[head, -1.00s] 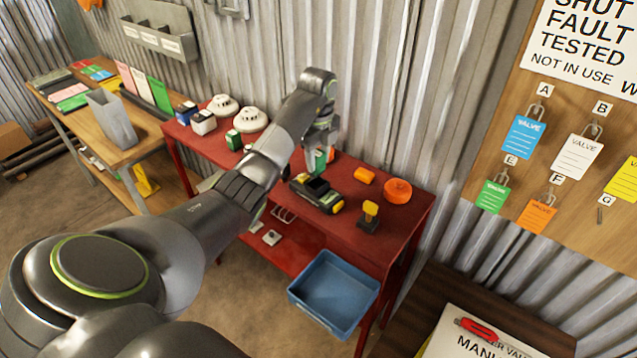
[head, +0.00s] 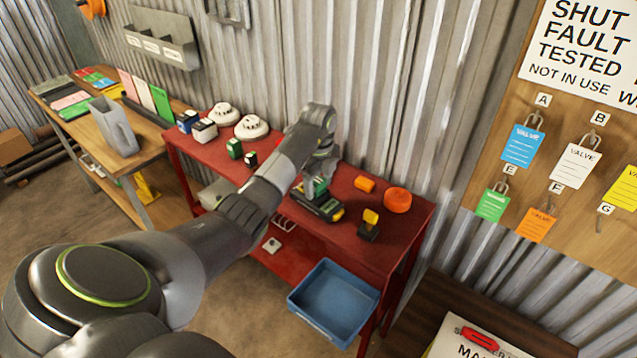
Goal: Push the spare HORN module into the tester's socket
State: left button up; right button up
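The tester (head: 326,211), a dark block with a yellow end, lies on the red bench. My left gripper (head: 316,181) is low over its left part, pointing down. It is shut on a green module (head: 320,187), which I take to be the HORN module; its label cannot be read. The module is at the tester's socket, its lower part hidden. I cannot tell how deep it sits, and the socket is covered from view. My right gripper is not in view.
On the red bench (head: 285,240) stand an orange cylinder (head: 365,184), an orange round piece (head: 397,199) and a yellow-topped black piece (head: 369,225) to the right. A blue bin (head: 333,300) sits below in front.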

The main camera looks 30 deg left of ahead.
aim_at(318, 180)
pick_arm(q)
jog(key=shift+r, duration=0.15)
jog(key=shift+r, duration=0.2)
notch_tip(318, 180, up, 5)
jog(key=shift+r+b, duration=0.1)
jog(key=shift+b, duration=0.45)
notch_tip(318, 180, up, 4)
jog(key=p, duration=0.5)
jog(key=shift+r, duration=0.15)
notch_tip(318, 180, up, 2)
jog(key=shift+r+p, duration=0.1)
jog(key=shift+p, duration=1.05)
